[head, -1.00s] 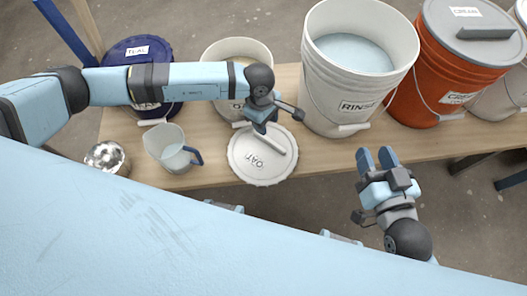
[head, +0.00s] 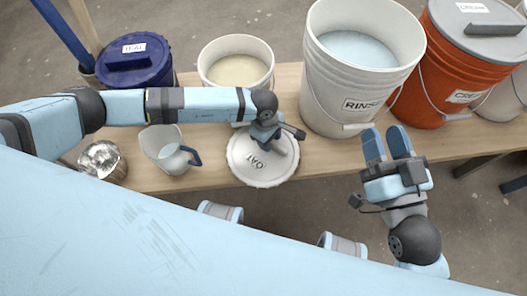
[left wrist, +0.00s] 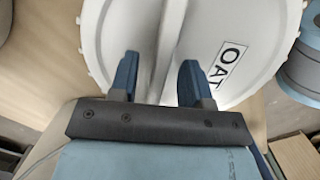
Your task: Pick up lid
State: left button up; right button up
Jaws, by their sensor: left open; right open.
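The white round lid (head: 249,173), labelled OAT, lies flat on the wooden bench at its front edge. It fills the upper part of the left wrist view (left wrist: 215,85), with its raised handle bar (left wrist: 165,45) running between my fingers. My left gripper (head: 277,146) is over the lid. In the left wrist view its two blue fingers (left wrist: 160,82) are open, one on each side of the handle; I cannot tell whether they touch it. My right gripper (head: 387,146) is open and empty, in front of the rinse bucket.
An open bucket of cream-coloured glaze (head: 236,65) stands behind the lid. The rinse bucket (head: 350,110) is to its right, then an orange lidded bucket (head: 440,75).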

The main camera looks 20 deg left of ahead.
pick_arm(q)
jog(key=shift+f, duration=0.15)
jog(key=shift+c, duration=0.4)
grip_shut()
